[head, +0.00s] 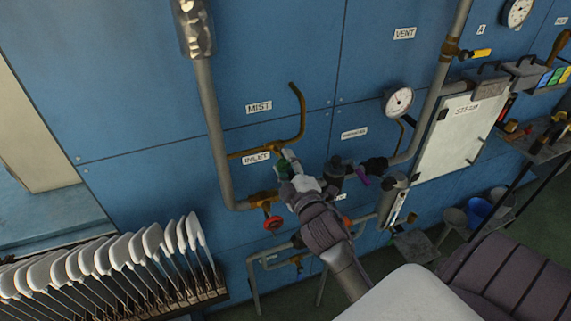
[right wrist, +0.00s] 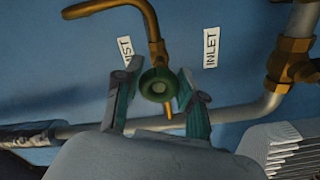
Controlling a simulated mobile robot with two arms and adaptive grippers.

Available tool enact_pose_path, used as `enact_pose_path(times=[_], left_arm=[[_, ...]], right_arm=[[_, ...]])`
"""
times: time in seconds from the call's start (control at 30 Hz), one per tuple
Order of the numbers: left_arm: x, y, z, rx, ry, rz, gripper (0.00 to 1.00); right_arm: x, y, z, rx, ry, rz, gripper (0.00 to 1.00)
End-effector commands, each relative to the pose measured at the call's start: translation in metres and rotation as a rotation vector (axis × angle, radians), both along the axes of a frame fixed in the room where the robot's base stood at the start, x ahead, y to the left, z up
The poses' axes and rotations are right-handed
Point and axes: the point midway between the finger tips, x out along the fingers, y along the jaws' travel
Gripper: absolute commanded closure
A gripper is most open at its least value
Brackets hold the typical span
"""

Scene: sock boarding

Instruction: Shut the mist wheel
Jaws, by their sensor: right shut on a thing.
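The mist wheel is a small green hand wheel (right wrist: 157,85) on a bent brass pipe (right wrist: 140,10), beside the MIST label (right wrist: 125,51). In the head view a bit of the green wheel (head: 283,165) shows at the tip of my right gripper (head: 289,168). In the right wrist view the fingers of my right gripper (right wrist: 160,80) stand on both sides of the wheel and are shut on it. The wheel's front face shows between them. My left gripper is in neither view.
A red wheel (head: 273,223) on the brass inlet valve sits just below left of my right gripper. A dark valve (head: 336,168) stands close on its right. A gauge (head: 398,101) and a STEAM board (head: 455,135) are farther right. White sock boards (head: 100,262) stand in a rack at lower left.

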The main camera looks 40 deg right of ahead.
Motion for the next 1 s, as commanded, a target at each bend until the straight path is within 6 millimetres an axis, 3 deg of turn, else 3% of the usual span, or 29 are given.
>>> enact_pose_path(times=[0.1,0.13,0.27,0.67,1.0], left_arm=[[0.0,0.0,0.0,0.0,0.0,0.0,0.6],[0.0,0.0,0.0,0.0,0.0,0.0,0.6],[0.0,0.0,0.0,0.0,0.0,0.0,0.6],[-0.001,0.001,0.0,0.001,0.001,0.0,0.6],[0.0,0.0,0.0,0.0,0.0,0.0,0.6]], right_arm=[[0.0,0.0,-0.001,0.004,0.003,0.0,0.95],[0.0,0.0,-0.001,0.004,0.003,0.0,0.57],[0.0,0.0,-0.001,0.002,0.002,0.0,0.35],[-0.006,0.002,-0.001,0.001,0.002,0.0,0.34],[-0.07,0.017,-0.002,0.005,0.006,-0.001,0.34]])
